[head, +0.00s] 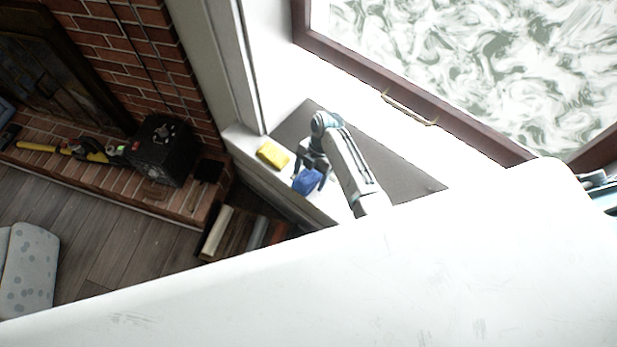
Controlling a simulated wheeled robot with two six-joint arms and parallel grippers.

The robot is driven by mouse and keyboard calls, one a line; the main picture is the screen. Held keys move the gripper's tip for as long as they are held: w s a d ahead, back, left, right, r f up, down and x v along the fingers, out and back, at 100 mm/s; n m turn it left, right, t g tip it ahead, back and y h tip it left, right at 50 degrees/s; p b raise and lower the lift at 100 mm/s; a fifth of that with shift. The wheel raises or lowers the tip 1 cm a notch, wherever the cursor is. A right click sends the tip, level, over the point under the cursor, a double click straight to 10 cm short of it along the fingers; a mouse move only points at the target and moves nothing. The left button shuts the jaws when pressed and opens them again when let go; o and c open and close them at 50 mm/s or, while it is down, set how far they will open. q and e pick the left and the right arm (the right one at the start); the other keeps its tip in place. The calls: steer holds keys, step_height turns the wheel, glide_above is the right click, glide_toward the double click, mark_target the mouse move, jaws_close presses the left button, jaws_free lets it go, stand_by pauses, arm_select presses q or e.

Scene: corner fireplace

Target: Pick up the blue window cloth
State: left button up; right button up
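The blue window cloth (306,182) is a small crumpled bundle at the front edge of the white window sill (325,199). My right gripper (311,174) is right at the cloth, pointing down, with its dark fingers at the cloth's upper and right sides. The fingers and cloth overlap in the picture. I cannot tell whether the fingers are closed on it or whether it is lifted off the sill. My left gripper is not in view.
A yellow cloth or sponge (273,155) lies on the sill just left of the blue cloth. A window with a brown frame (460,118) and handle (408,108) stands behind. A brick hearth (100,182) with a black box (163,150) is at left. Books (240,233) sit below the sill.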

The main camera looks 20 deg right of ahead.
mark_target(307, 181)
steer(key=c, duration=0.7)
steer(key=shift+c, duration=0.9)
steer(key=shift+r, duration=0.1)
steer(key=shift+r+b, duration=0.35)
steer(key=shift+r, duration=0.25)
steer(key=shift+s+a+r+b, duration=0.1)
steer(key=shift+s+r+b, duration=0.15)
steer(key=shift+r, duration=0.2)
steer(key=shift+s+r+b, duration=0.15)
steer(key=shift+r+b, duration=0.1)
steer(key=shift+r, duration=0.2)
steer(key=s+a+r+b, duration=0.1)
steer(key=s+a+b, duration=0.2)
steer(key=s, duration=1.1)
steer(key=shift+s+a+r, duration=0.2)
steer(key=shift+s+r, duration=0.2)
